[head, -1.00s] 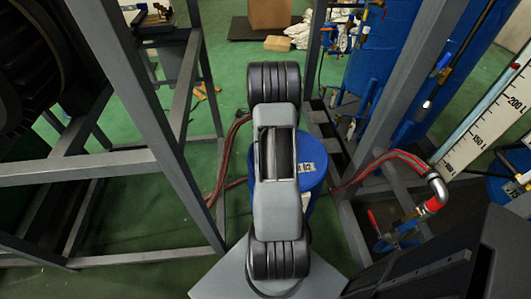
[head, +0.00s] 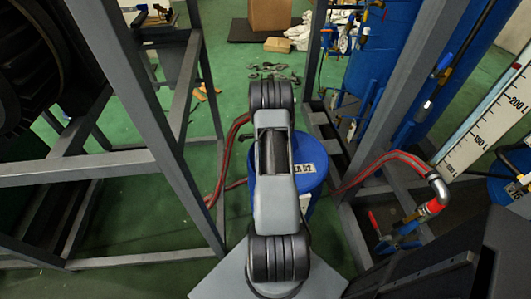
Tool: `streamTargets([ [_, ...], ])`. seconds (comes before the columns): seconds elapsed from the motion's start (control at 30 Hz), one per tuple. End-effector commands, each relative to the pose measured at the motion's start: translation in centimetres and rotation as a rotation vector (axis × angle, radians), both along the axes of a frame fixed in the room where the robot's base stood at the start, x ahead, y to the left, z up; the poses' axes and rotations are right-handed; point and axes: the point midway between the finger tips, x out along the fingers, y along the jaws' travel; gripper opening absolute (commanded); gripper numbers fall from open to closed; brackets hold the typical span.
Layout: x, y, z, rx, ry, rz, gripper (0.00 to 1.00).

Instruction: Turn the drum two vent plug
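The blue drum (head: 312,184) with a white label (head: 303,169) ending in "02" stands upright on the floor, near the middle of the head view. My own arm stretches over it and covers much of its top.
Red hoses run on both sides of the drum, the right one to a metal elbow (head: 437,187). Grey steel frames flank it left (head: 80,168) and right (head: 395,90). A blue tank (head: 378,50) stands behind right.

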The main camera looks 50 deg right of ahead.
Motion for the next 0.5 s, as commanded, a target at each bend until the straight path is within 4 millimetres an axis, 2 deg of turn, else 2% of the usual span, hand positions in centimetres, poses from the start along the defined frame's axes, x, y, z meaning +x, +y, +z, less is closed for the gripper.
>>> streamTargets([
  [0.2,0.01,-0.01,-0.01,0.0,0.0,0.0,0.92],
  [0.5,0.0,0.0,0.01,0.0,0.0,0.0,0.63],
])
